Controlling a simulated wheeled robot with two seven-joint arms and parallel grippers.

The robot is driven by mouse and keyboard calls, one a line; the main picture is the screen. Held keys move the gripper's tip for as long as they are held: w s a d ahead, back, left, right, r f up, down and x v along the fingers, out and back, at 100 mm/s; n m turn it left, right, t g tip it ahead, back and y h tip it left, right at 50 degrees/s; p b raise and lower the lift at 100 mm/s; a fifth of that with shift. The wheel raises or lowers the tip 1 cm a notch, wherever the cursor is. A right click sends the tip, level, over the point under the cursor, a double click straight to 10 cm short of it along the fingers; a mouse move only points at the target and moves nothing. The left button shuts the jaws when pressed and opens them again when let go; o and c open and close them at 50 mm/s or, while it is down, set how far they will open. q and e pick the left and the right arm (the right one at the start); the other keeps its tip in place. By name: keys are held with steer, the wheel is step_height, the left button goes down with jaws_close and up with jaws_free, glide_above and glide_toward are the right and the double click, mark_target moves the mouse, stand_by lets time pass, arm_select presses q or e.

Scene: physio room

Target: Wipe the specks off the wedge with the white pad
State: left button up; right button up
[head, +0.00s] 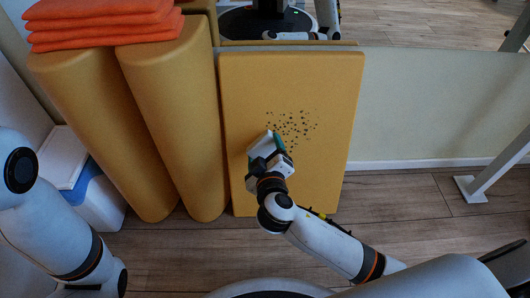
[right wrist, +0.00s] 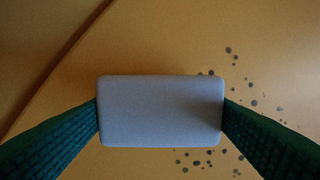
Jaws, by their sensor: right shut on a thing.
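The yellow wedge (head: 325,80) stands upright against the wall in the head view, a flat broad face toward me. A cluster of dark specks (head: 292,125) lies on the middle of this face. My right gripper (head: 269,144) is shut on the white pad (head: 260,144), just left of and below the specks. In the right wrist view the pad (right wrist: 160,111) sits between both green fingers, with specks (right wrist: 252,102) to its right and below it. I cannot tell whether the pad touches the face. My left arm shows at the left, but its gripper is out of view.
Two yellow bolsters (head: 178,110) stand left of the wedge, with folded orange towels (head: 100,22) on top. A white and blue box (head: 93,190) is at the far left. A grey metal leg (head: 495,165) stands at the right. The wooden floor (head: 420,205) before the wall is clear.

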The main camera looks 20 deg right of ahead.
steer(key=shift+x, duration=0.75)
steer(key=shift+d+f, duration=0.1)
